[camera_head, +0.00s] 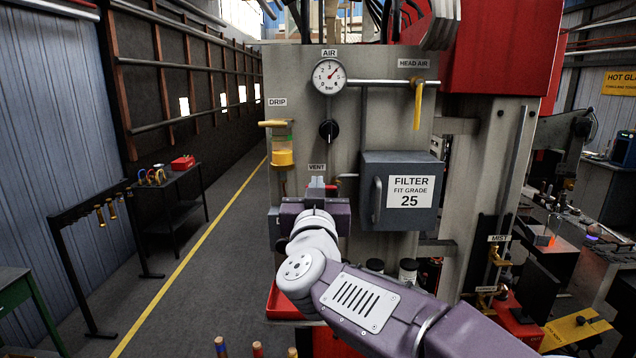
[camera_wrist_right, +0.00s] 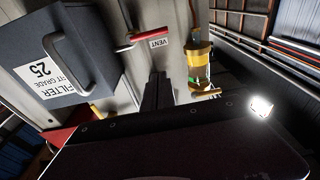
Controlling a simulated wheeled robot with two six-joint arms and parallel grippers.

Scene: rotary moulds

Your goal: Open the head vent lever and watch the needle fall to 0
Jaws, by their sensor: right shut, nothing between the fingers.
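The round white gauge (camera_head: 329,76) under the AIR label has its needle pointing up and right, off zero; the exact reading is too small to tell. The VENT label (camera_head: 317,167) sits lower on the grey panel. My right gripper (camera_head: 317,184) is just below it, shut and empty. In the right wrist view its fingers (camera_wrist_right: 157,80) are together, apart from the vent fitting. The vent lever (camera_wrist_right: 126,47) appears there as a dark red piece by a short silver pipe, beside the VENT label. In the head view the gripper mostly hides it. My left gripper is out of view.
The grey filter box (camera_head: 401,190) with a handle juts out right of my gripper. The yellow DRIP cup (camera_head: 282,157) is to its left. A yellow HEAD AIR lever (camera_head: 418,105) hangs down at upper right. A red tray (camera_head: 283,302) lies below.

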